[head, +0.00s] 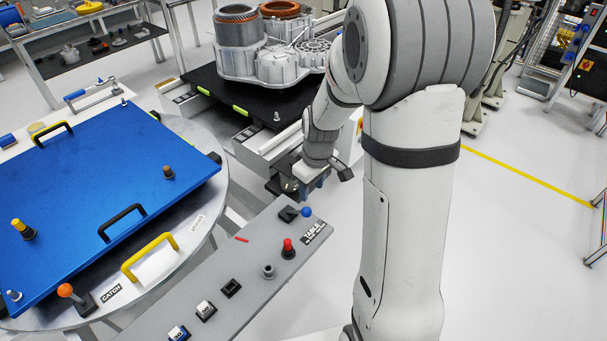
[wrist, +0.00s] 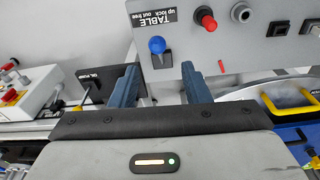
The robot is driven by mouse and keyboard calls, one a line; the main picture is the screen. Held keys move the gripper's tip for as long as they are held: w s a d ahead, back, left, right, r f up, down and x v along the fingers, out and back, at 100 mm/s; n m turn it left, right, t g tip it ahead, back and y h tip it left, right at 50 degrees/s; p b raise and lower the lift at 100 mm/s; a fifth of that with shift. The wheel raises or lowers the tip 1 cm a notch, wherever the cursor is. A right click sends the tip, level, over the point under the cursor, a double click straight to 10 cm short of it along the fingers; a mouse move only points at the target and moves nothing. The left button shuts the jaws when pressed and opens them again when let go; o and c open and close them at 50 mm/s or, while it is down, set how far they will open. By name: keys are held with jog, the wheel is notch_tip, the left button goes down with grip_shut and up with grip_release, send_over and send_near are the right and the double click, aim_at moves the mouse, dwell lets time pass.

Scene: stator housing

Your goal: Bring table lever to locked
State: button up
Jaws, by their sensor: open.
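The table lever has a blue ball knob (head: 306,211) on a dark base and sits at the far end of the grey control panel (head: 215,278). In the wrist view the blue knob (wrist: 157,45) shows beyond and between my fingertips, beside the upside-down TABLE label (wrist: 157,18), which reads "up lock out free". In the head view the knob lies to the right of its base. My gripper (wrist: 160,76) is open and empty, apart from the knob. In the head view my gripper (head: 290,186) hangs just beyond the panel's far end, its fingers partly hidden.
A red button (head: 288,248), a grey button (head: 268,271) and several switches line the panel. The round table carries a blue plate (head: 100,200) with handles at left. An orange-knobbed catch lever (head: 65,290) stands near its front edge. The stator housing (head: 265,50) stands behind.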

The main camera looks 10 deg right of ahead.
aim_at(309, 211)
jog(key=f, duration=0.1)
jog(key=w+f, duration=0.1)
jog(key=f, duration=0.1)
jog(key=shift+w+d+n, duration=0.1)
jog(key=shift+d+n, duration=0.05)
jog(key=shift+n, duration=0.15)
jog(key=shift+w+a+f+b, duration=0.15)
jog(key=shift+f+b, duration=1.15)
jog(key=shift+f, duration=0.8)
jog(key=shift+w+a+f+b, duration=0.15)
jog(key=shift+f+b, duration=1.1)
jog(key=shift+f, duration=0.8)
jog(key=shift+f+b, duration=0.2)
jog(key=shift+b, duration=0.1)
